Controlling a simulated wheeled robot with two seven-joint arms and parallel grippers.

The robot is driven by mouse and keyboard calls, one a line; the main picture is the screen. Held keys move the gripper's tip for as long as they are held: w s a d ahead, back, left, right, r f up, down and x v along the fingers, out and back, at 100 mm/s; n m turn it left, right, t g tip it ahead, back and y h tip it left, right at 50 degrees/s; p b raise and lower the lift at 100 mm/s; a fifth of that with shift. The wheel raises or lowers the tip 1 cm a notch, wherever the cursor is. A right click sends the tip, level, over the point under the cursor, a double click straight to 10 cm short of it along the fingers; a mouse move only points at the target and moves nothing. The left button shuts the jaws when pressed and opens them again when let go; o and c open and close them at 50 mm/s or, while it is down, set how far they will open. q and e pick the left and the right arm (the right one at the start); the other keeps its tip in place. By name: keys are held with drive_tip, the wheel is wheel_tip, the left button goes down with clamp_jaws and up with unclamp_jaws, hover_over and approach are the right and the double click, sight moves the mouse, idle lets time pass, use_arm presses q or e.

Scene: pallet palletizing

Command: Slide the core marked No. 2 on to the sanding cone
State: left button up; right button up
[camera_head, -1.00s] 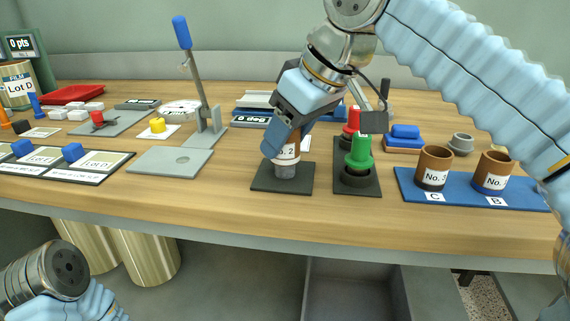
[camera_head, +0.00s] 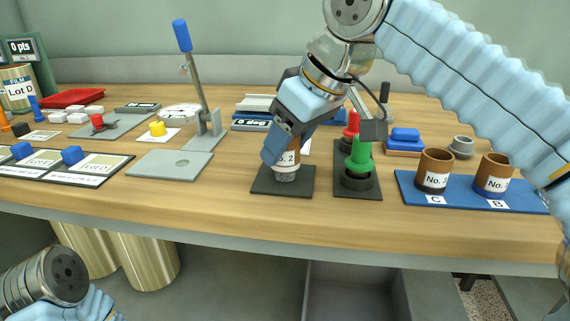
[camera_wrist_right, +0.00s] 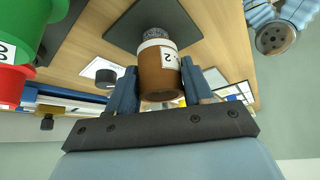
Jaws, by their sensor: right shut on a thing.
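The brown core marked No. 2 (camera_head: 288,158) has a white label and stands roughly upright over the grey sanding cone (camera_head: 286,177). Its lower end is around the cone's top, and the lower cone shows below it. The cone stands on a dark square plate (camera_head: 262,184). My right gripper (camera_wrist_right: 160,85) is shut on the core (camera_wrist_right: 158,78), one finger on each side. In the wrist view the cone (camera_wrist_right: 154,33) shows beyond the core's far end. My left gripper is out of view; only part of my left arm shows at lower left.
A dark stand (camera_head: 358,187) with green and red knobs is close right of the cone plate. A blue board (camera_head: 465,202) holds cores No. 3 (camera_head: 434,168) and another (camera_head: 494,172). A grey plate with a lever (camera_head: 170,165) lies left. Bare table lies in front.

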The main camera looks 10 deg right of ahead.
drive_tip(key=o, duration=1.1)
